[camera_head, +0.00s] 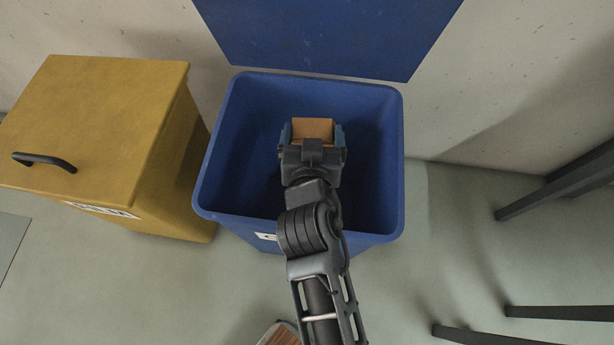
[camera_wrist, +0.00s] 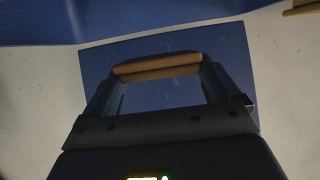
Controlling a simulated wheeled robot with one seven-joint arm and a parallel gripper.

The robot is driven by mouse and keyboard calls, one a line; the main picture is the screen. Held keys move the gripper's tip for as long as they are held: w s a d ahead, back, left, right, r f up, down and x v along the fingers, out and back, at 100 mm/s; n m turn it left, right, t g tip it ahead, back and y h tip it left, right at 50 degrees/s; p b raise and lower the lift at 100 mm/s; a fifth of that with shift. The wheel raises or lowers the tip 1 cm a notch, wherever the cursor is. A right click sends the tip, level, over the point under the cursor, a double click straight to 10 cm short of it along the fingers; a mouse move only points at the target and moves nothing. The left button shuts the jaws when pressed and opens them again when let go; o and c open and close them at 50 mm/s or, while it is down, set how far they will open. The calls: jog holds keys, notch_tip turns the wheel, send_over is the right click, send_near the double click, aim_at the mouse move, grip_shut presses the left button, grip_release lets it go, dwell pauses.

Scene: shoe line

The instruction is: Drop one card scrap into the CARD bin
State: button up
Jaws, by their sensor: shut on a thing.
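The blue bin (camera_head: 214,165) stands open, with its blue lid (camera_head: 330,35) raised at the back; its front label is mostly hidden behind my arm. My gripper (camera_head: 312,133) is over the bin's opening. It is shut on a brown card scrap (camera_head: 313,128), which lies between its fingers. In the wrist view the card scrap (camera_wrist: 157,66) spans the gap between the fingertips, with the blue lid (camera_wrist: 235,50) behind it. I cannot tell exactly how far the scrap is below or above the rim.
A yellow bin (camera_head: 100,120) with a closed lid, a black handle (camera_head: 44,160) and a partly readable label stands to the left. Dark legs (camera_head: 560,185) stand at the right. A brown object (camera_head: 280,334) shows at the bottom edge. A wall is behind the bins.

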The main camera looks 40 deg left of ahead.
jog(key=o, duration=0.7)
jog(key=v, duration=0.8)
jog(key=shift+p, duration=0.35)
